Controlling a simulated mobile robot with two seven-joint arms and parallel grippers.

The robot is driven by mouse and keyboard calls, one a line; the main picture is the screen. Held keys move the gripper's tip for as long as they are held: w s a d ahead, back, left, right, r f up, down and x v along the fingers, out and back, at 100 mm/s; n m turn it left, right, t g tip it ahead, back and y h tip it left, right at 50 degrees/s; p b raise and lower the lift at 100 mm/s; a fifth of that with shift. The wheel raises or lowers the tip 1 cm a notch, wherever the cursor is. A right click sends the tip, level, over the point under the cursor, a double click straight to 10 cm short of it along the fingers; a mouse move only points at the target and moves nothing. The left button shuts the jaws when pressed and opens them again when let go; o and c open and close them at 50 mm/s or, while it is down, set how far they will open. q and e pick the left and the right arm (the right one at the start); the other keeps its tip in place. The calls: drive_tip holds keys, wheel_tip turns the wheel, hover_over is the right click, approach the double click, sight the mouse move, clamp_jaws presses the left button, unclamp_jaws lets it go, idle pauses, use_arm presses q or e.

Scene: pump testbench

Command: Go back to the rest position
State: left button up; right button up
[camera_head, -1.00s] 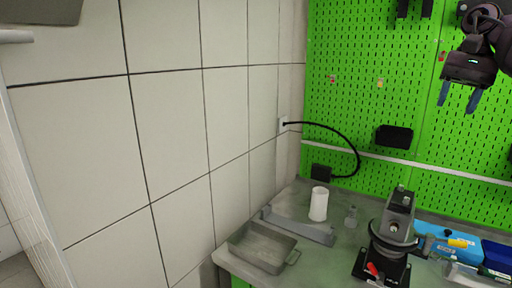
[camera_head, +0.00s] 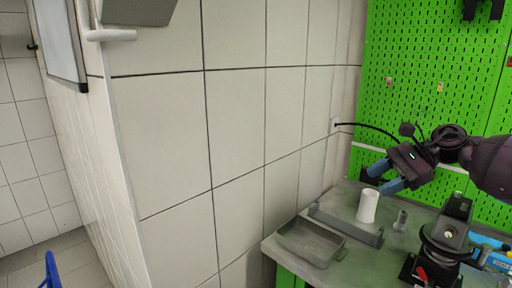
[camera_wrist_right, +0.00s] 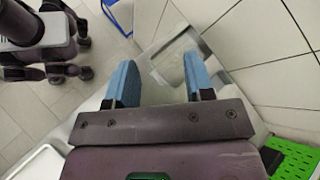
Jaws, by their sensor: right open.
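My right gripper (camera_head: 382,178) is dark with two blue fingers. In the head view it hangs at the right, above the back part of the bench, its fingers pointing left. The fingers are apart, with nothing between them. The right wrist view also shows the open, empty gripper (camera_wrist_right: 161,75), with floor and part of the bench beyond it. My left gripper is in neither view.
The grey bench (camera_head: 378,263) holds a white cylinder (camera_head: 368,207), a grey tray (camera_head: 312,243), a small metal part (camera_head: 400,220) and a black pump-like device (camera_head: 443,240). A green pegboard (camera_head: 425,75) stands behind; a tiled wall (camera_head: 235,130) is at the left.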

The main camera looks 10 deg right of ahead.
drive_tip(key=a+f+m+t+y, duration=0.2)
drive_tip(key=a+f+m+t, duration=0.95)
drive_tip(key=m, duration=0.75)
drive_tip(key=s+d+f+m+h, duration=0.1)
drive_tip(key=s+f+m+h, duration=0.45)
drive_tip(key=m, duration=0.55)
drive_tip(key=s+d+f+m+h, duration=0.1)
drive_tip(key=s+f+m+h, duration=0.5)
drive_tip(key=m, duration=0.5)
drive_tip(key=s+a+f+m+g+h, duration=0.1)
drive_tip(key=s+f+m+g, duration=0.4)
drive_tip(key=s+m, duration=0.4)
drive_tip(key=s+a+f+m+g+h, duration=0.1)
drive_tip(key=s+f+m+g, duration=0.35)
drive_tip(key=s, duration=0.75)
use_arm(q)
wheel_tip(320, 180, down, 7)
drive_tip(key=b, duration=0.7)
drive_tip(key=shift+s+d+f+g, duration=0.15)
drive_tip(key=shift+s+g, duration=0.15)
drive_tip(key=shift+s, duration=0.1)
use_arm(e)
drive_tip(key=w+f+t, duration=0.3)
drive_tip(key=f, duration=0.5)
drive_tip(key=w+f+t, duration=0.3)
drive_tip(key=w+f, duration=0.1)
drive_tip(key=f, duration=0.4)
drive_tip(key=shift+w+a, duration=0.2)
drive_tip(key=shift+a, duration=0.1)
